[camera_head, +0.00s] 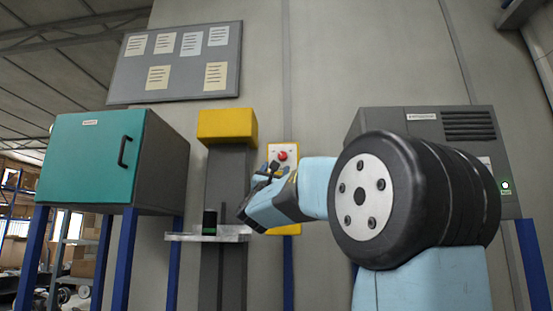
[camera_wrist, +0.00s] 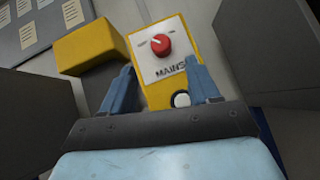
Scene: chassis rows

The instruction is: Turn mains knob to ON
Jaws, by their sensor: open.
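The red mains knob (camera_wrist: 159,44) sits on a white plate (camera_wrist: 148,65) marked "MAINS", on a yellow box (camera_wrist: 186,98). In the head view the knob (camera_head: 282,155) shows just above my gripper (camera_head: 262,174). My gripper's two blue fingers stand apart in the wrist view (camera_wrist: 162,82), with nothing between them. The knob lies beyond the fingertips and apart from them in that view. A pale mark on the knob points to the upper left; the position labels are too small to read. A round white part below the plate is partly hidden by the right finger.
A yellow-topped grey column (camera_head: 227,127) stands left of the mains box. A small shelf (camera_head: 190,237) carries a dark cylinder (camera_head: 209,222). A teal-doored cabinet (camera_head: 90,155) is at left and a grey vented cabinet (camera_head: 425,121) at right, partly behind my arm.

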